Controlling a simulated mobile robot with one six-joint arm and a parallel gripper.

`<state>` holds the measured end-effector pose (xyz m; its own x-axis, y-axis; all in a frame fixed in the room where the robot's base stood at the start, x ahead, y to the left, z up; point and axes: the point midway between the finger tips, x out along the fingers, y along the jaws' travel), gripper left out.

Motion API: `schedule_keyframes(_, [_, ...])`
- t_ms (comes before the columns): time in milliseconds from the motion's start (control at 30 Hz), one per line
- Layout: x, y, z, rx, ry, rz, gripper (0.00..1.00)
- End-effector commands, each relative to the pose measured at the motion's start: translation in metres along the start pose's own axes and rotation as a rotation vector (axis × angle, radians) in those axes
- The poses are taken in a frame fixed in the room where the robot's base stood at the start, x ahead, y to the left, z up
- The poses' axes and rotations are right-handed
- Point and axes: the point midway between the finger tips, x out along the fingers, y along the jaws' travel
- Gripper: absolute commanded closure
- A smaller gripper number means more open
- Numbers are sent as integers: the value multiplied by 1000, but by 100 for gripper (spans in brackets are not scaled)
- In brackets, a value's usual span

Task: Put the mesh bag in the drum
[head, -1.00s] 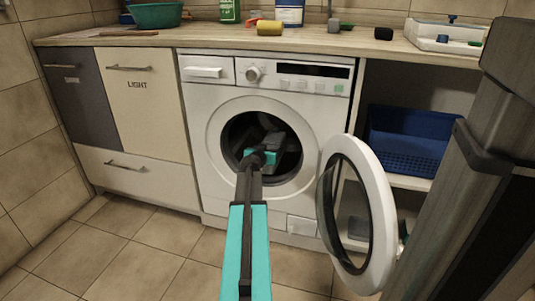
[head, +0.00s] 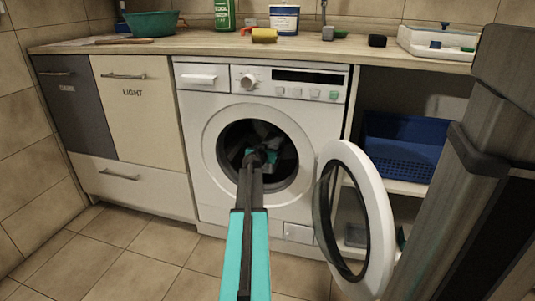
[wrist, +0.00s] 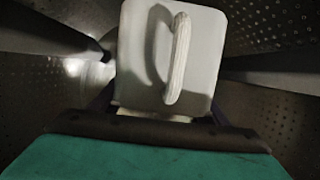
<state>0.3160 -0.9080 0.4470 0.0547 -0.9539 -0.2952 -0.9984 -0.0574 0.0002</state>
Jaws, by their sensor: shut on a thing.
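The washing machine drum (head: 284,172) is a dark round opening at the middle of the head view, and its perforated wall (wrist: 275,115) surrounds the wrist view. My gripper (head: 262,150) is inside the opening. In the wrist view my gripper (wrist: 165,106) is shut on a pale, rounded block-like thing with a thick whitish loop across its face. I take this to be the mesh bag (wrist: 138,70), though no mesh texture shows. In the head view it is a dim grey shape (head: 268,131) beyond the gripper, inside the drum. The fingertips are largely hidden.
The round door (head: 376,190) stands open to the right of the opening, close to my arm. A blue basket (head: 400,155) sits on the shelf at right. The counter (head: 200,44) holds a green bowl (head: 152,24) and bottles. The floor at left is clear.

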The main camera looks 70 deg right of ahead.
Motion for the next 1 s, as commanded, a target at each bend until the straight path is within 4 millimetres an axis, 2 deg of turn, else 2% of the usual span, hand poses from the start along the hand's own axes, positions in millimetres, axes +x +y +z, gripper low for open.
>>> schedule_keyframes(233, [9,0,-3,1,1,-1,62])
schedule_keyframes(867, [10,0,-4,1,1,0,62])
schedule_keyframes(900, [10,0,-4,1,1,0,30])
schedule_keyframes(1000, [10,0,-3,1,1,0,13])
